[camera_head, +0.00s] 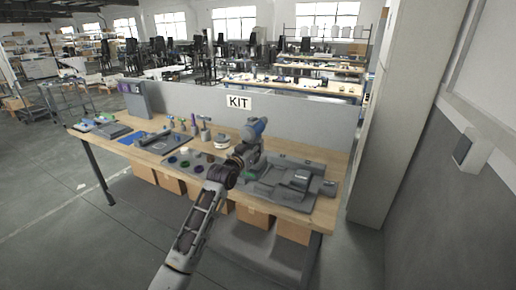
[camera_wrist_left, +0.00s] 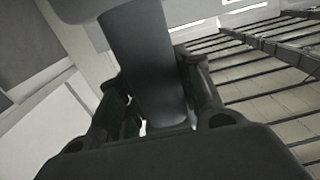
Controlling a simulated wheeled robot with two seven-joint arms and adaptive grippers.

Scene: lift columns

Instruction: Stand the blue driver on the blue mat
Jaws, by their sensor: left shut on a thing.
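The blue driver (camera_head: 258,127) is up above the bench, its blue body in front of the grey back panel. My left gripper (camera_head: 247,148) is shut on it, over the middle-right part of the bench. In the left wrist view, a dark grey part of the driver (camera_wrist_left: 145,65) runs between the two fingers of my left gripper (camera_wrist_left: 158,105). The blue mat (camera_head: 130,138) lies on the left part of the bench, well to the left of the gripper. My right gripper does not show.
A grey tray (camera_head: 313,172) with dark parts lies on the right of the bench. Small coloured rings, bottles and upright tools (camera_head: 203,128) stand between mat and gripper. A grey upright box (camera_head: 134,98) stands behind the mat. The KIT panel (camera_head: 290,118) closes the back.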

